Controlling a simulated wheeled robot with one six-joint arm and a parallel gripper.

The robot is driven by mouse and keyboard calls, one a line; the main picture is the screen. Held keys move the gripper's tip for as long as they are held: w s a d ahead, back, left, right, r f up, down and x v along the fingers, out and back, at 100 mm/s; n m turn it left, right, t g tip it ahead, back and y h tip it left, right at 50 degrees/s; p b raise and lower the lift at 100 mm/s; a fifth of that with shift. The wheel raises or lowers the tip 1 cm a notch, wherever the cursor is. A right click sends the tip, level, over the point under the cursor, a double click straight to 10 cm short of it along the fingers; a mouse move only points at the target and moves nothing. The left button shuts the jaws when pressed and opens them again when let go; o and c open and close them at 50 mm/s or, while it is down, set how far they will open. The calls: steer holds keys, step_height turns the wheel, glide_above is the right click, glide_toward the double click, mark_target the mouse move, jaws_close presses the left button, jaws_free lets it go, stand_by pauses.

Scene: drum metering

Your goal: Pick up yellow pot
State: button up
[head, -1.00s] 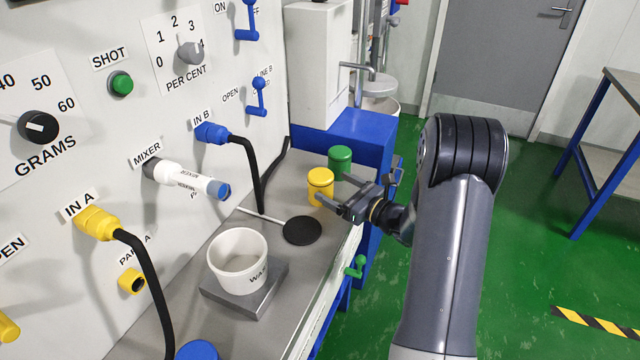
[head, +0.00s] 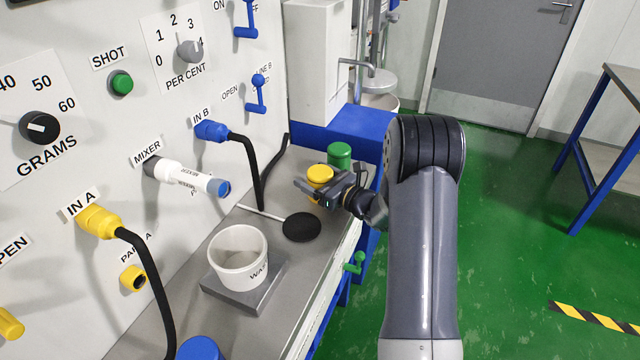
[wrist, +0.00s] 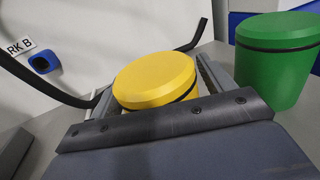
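The yellow pot (head: 320,174) stands on the far end of the grey bench, in front of the green pot (head: 340,155). In the wrist view the yellow pot (wrist: 156,78) sits between the two fingers, with its lid and dark rim showing above my gripper's body. My gripper (head: 318,188) reaches in from the right at the pot's height, its fingers spread on both sides of it. Gaps beside the pot suggest the fingers are apart from it, though its lower part is hidden.
The green pot also shows close on the right in the wrist view (wrist: 278,62). A black disc with a pale handle (head: 302,227) lies nearer on the bench. A white tub (head: 238,257) stands on a grey block. A black hose (head: 254,175) hangs to the left.

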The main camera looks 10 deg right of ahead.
steer(key=c, duration=0.9)
steer(key=shift+r, duration=0.1)
steer(key=shift+c, duration=0.2)
